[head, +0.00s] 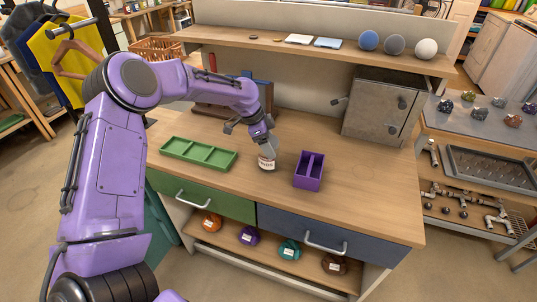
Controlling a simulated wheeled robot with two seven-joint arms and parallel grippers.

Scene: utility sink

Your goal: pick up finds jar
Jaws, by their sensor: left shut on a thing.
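The finds jar (267,165) is a small jar with a white label and dark lettering. It is at the middle of the wooden bench top, between a green tray and a purple box. My left gripper (268,151) comes down on it from above and is shut on its top. The fingers hide the jar's upper part. Whether the jar touches the bench or hangs just above it, I cannot tell. My right gripper is not in view.
The green compartment tray (199,163) lies left of the jar, and the purple divided box (299,183) stands close on its right. A grey metal cabinet (366,121) is at the back right. A shelf (310,50) with several balls overhangs the back. The bench front is clear.

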